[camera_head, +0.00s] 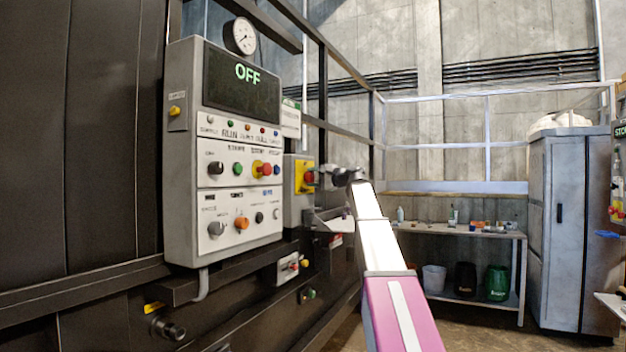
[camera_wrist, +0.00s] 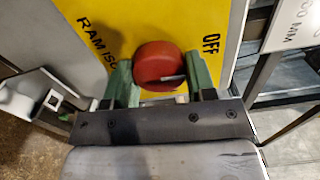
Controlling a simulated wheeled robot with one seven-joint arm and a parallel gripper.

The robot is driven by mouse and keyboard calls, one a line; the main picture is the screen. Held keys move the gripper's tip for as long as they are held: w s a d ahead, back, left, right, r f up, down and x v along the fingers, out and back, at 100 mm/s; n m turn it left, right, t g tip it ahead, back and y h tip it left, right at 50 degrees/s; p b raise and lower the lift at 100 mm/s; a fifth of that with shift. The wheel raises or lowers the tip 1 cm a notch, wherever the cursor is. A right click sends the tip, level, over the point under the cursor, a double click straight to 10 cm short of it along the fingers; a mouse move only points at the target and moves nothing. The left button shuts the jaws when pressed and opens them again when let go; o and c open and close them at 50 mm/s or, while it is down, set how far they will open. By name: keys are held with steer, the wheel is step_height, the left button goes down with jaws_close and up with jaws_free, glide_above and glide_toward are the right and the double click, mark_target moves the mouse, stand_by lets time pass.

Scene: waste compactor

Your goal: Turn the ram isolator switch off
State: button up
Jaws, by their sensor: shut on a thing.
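The ram isolator switch is a red round knob (camera_wrist: 158,64) on a yellow plate (camera_wrist: 105,40) lettered "RAM ISO…" and "OFF". In the wrist view "OFF" stands to the right of the knob. My gripper (camera_wrist: 160,80) has its two green fingers on either side of the knob and is shut on it. A dark mark shows on the knob's lower right edge. In the head view the isolator's yellow plate (camera_head: 304,174) is on a box right of the control panel. My gripper (camera_head: 325,177) reaches it from the right, and the knob is partly hidden.
The grey control panel (camera_head: 235,150) stands left of the isolator, with its display reading "OFF". A ledge with a white sheet (camera_head: 330,220) is just below my gripper. A workbench (camera_head: 465,232) and grey cabinet (camera_head: 570,225) stand further back right.

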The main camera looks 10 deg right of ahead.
steer(key=shift+n, duration=0.5)
steer(key=o, duration=0.9)
steer(key=v, duration=1.1)
steer(key=shift+a, duration=0.1)
